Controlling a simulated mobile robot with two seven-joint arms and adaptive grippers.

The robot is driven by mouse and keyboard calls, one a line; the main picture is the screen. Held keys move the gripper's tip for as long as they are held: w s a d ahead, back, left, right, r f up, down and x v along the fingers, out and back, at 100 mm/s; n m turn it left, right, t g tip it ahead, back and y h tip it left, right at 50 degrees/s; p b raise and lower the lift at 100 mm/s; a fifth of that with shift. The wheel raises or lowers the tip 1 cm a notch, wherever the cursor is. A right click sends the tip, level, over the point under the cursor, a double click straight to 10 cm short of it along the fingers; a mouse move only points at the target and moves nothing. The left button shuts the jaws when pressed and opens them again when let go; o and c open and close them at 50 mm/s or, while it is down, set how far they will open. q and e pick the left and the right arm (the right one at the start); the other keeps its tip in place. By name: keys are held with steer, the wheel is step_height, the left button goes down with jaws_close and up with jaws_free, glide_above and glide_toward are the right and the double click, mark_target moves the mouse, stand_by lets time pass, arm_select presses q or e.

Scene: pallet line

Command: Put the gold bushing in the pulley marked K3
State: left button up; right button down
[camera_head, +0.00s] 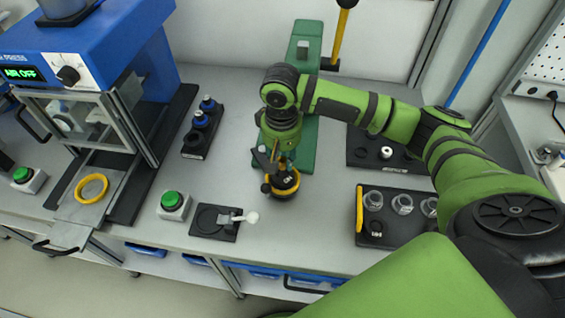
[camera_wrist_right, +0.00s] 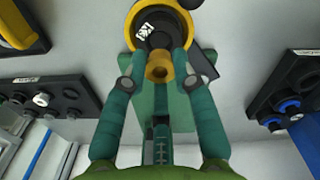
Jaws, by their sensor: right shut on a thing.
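The pulley (camera_head: 285,188) is a black wheel with a yellow rim on the table, at the front end of a green stand (camera_head: 303,150). It also shows at the top of the right wrist view (camera_wrist_right: 152,25), with a small white label that I cannot read surely. My right gripper (camera_head: 273,160) is just behind and over the pulley. In the right wrist view its two fingers (camera_wrist_right: 160,72) are shut on the gold bushing (camera_wrist_right: 160,67), close to the pulley's hub. I cannot tell whether the bushing touches the pulley. My left gripper is not in view.
A blue press (camera_head: 105,45) stands at left, with a yellow ring (camera_head: 92,188) on its tray. Green buttons (camera_head: 172,200), a black pad (camera_head: 207,219) with a white-tipped part, a bottle rack (camera_head: 195,145) and a tray of clear jars (camera_head: 395,228) surround the pulley.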

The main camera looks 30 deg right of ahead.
mark_target(283, 161)
steer(key=shift+f, duration=1.65)
steer(key=shift+p, duration=0.3)
steer(key=c, duration=1)
jaws_free()
steer(key=shift+f, duration=0.1)
step_height(283, 161, up, 12)
steer(key=shift+s+r+b, duration=0.1)
steer(key=shift+r+b, duration=0.1)
steer(key=shift+b, duration=0.9)
